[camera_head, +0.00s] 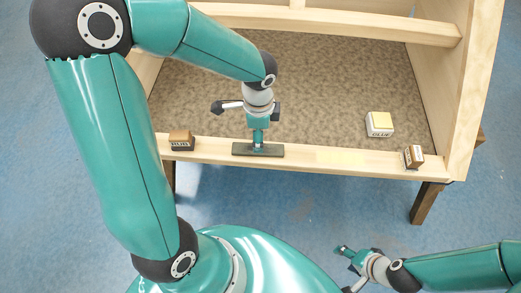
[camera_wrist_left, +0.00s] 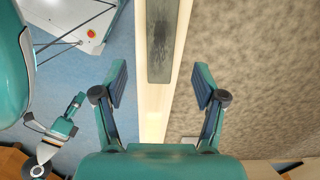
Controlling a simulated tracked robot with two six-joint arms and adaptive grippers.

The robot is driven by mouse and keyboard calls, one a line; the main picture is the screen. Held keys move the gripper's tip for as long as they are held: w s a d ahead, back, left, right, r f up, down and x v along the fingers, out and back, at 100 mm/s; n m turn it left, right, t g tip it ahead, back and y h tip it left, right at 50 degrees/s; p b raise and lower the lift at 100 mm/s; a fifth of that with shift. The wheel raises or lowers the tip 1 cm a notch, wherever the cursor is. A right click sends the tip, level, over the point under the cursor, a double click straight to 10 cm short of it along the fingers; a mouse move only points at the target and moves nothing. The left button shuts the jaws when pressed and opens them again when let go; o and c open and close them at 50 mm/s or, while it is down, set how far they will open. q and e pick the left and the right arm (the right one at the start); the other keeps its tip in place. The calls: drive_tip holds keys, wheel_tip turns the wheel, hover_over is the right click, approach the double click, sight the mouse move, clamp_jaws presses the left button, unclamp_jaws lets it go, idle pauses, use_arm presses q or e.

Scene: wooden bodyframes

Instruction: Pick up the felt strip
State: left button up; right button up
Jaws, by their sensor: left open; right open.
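The felt strip (camera_head: 271,151) is a dark grey-green flat piece lying lengthwise on the front wooden beam. In the left wrist view the strip (camera_wrist_left: 162,45) lies on the pale beam, beyond and between the spread fingers. My left gripper (camera_head: 258,138) is directly over the strip's middle in the head view, fingers pointing down and hiding a little of it. In its wrist view the left gripper (camera_wrist_left: 160,79) is open and empty, with one finger to each side of the beam. My right gripper (camera_head: 347,259) is open and empty, low at the front, away from the beam.
A brown-topped box (camera_head: 181,139) stands on the beam at left, and another small brown box (camera_head: 413,157) at right. A yellow-topped box marked GLUE (camera_head: 379,124) sits on the mottled brown panel (camera_head: 330,90). Wooden frame sides (camera_head: 468,100) rise around the panel.

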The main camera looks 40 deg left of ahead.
sight(240, 148)
use_arm(q)
drive_tip(key=shift+a+f+b, duration=0.2)
drive_tip(key=shift+f+b, duration=0.25)
drive_tip(key=shift+f, duration=3.05)
drive_tip(key=c, duration=0.9)
